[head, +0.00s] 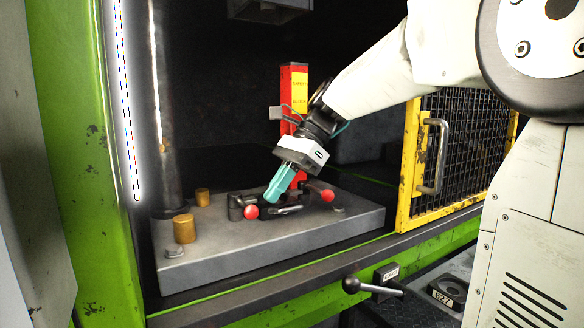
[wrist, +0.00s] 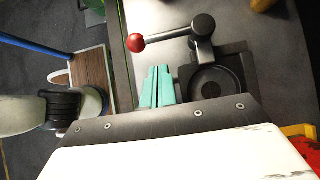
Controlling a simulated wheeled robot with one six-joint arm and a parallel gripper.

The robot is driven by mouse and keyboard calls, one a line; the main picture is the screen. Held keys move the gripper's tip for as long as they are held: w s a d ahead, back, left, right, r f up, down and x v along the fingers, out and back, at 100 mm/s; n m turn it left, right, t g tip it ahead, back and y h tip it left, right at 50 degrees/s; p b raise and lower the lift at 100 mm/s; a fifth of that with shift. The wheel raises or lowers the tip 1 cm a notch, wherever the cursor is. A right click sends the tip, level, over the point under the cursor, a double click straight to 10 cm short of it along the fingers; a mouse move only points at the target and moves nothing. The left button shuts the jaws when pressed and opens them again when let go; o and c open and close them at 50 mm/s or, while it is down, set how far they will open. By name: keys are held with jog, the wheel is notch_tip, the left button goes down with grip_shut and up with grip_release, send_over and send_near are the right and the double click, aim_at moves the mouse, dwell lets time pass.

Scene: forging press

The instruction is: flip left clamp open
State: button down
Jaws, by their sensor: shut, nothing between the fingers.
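The left clamp has a red ball knob (head: 251,212) in the head view, on the left of the dark fixture. In the wrist view its knob (wrist: 135,42) sits on a metal lever (wrist: 168,35) that runs to a dark pivot (wrist: 203,25). The lever lies low, with its knob toward the plate's front edge. My gripper (head: 271,198), with teal fingers, is shut and empty just right of the left knob in the head view. The fingers also show in the wrist view (wrist: 158,72), below the lever and apart from it. The right clamp's red knob (head: 327,195) is to the right.
The fixture's round dark die (wrist: 215,82) is beside my fingers. Brass posts (head: 184,228) stand at the left of the grey plate (head: 225,250). A red safety block (head: 294,90) stands behind; a yellow mesh guard (head: 410,165) is at the right.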

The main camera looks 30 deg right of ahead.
jog(key=shift+a+f, duration=0.2)
jog(key=shift+a, duration=1.35)
